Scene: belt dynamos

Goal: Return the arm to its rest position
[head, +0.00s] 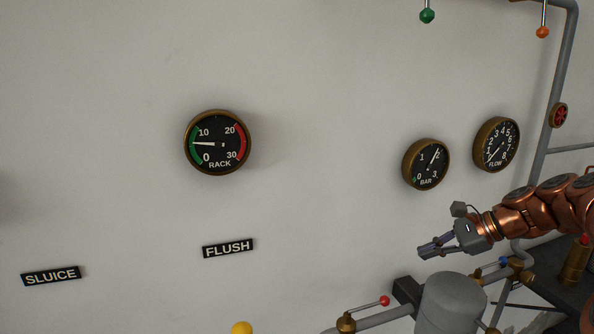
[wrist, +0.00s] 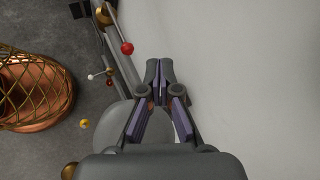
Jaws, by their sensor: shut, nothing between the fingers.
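My arm comes in from the right edge of the head view, in copper-coloured links. My gripper (head: 424,252) is at its end, pointing left, above and behind a grey rounded tank (head: 452,300) in the picture. In the wrist view my gripper (wrist: 159,66) has its fingertips together with nothing between them. It is in free air in front of the pale wall, and I see no contact with anything.
A red-knobbed lever (head: 384,300) on a pipe is left of the tank; this red knob (wrist: 127,48) is near my fingers. Gauges marked RACK (head: 217,143), BAR (head: 426,164) and FLOW (head: 496,145) hang on the wall. A grey pipe (head: 556,90) runs up the right.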

